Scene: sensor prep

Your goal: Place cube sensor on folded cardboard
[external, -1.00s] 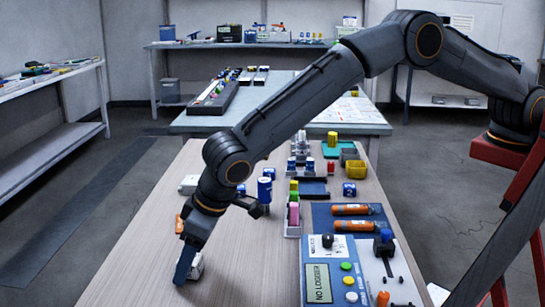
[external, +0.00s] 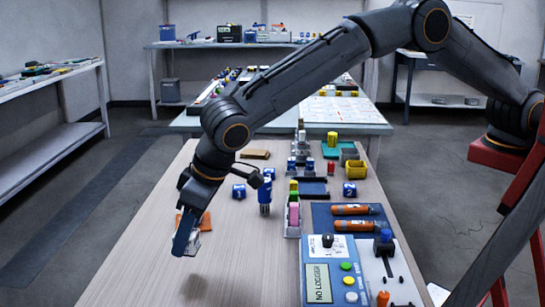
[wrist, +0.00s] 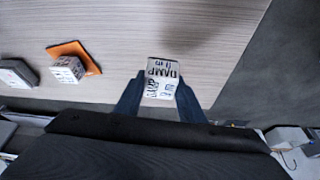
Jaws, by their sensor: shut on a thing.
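My gripper (external: 186,240) is shut on a white cube sensor (wrist: 162,78) with black lettering, seen between the two blue fingers in the wrist view. In the external view the fingers partly hide this cube (external: 194,244). It is held above the table, with a shadow lower on the tabletop. A flat brown piece (external: 255,154), which looks like the folded cardboard, lies farther back on the table, beyond my gripper. In the wrist view a second white cube (wrist: 67,68) with lettering sits on an orange piece (wrist: 90,57); the orange piece (external: 206,221) is partly behind my gripper in the external view.
A blue logger panel (external: 330,270), orange tubes (external: 351,225) and a yellow bin (external: 356,168) occupy the right side. The table's front left (external: 140,270) is clear.

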